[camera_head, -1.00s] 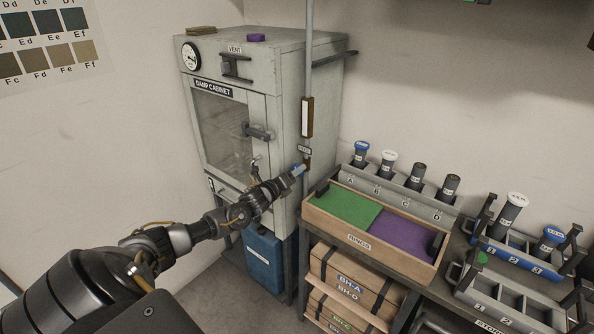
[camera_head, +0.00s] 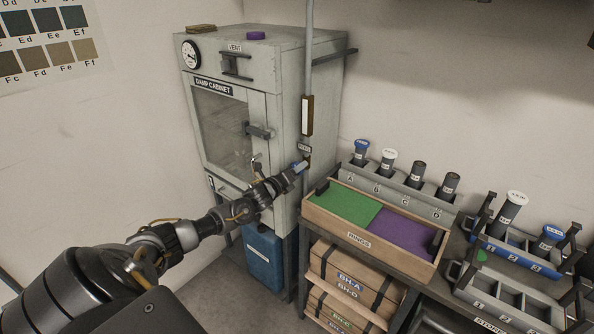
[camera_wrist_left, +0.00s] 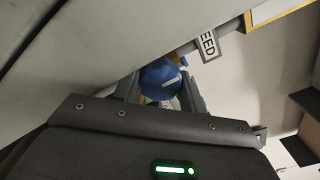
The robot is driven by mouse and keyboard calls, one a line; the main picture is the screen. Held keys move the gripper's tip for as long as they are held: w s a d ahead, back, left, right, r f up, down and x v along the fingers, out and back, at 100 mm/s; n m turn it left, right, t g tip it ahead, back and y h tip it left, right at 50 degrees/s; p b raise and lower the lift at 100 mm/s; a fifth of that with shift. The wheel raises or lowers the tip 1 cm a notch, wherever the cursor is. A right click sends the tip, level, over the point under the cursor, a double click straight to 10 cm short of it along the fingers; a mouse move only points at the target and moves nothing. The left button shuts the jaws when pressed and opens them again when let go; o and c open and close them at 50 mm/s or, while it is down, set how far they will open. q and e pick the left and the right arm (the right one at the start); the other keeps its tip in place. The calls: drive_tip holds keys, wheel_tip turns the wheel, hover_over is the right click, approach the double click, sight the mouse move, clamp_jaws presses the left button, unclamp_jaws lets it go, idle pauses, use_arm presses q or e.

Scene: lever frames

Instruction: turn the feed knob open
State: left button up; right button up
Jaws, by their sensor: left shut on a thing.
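The feed knob (camera_wrist_left: 160,80) is blue with a white mark on its face. In the left wrist view it sits between the two fingers of my left gripper (camera_wrist_left: 165,92). The FEED label (camera_wrist_left: 208,42) is on the pipe beside it. In the head view my left gripper (camera_head: 297,168) reaches the knob at the right side of the damp cabinet (camera_head: 287,120), just below the label. The gripper is shut on the knob. The fingers and wrist hide most of the knob in the head view. My right gripper is not in view.
A vertical pipe (camera_head: 309,70) runs up beside the cabinet. A ring tray (camera_head: 345,236) with green and purple compartments stands close to the right of my gripper. Racks with capped tubes (camera_head: 418,175) stand behind it. A blue container (camera_head: 262,258) is below the cabinet.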

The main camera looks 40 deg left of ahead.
use_arm(q)
drive_tip(key=shift+n, duration=0.3)
drive_tip(key=n, duration=0.4)
drive_tip(key=shift+n, duration=0.4)
drive_tip(key=n, duration=0.6)
drive_tip(key=shift+r, duration=0.1)
drive_tip(key=o, duration=0.7)
drive_tip(key=s+b, duration=0.1)
drive_tip(key=s, duration=0.9)
drive_tip(key=shift+s, duration=0.4)
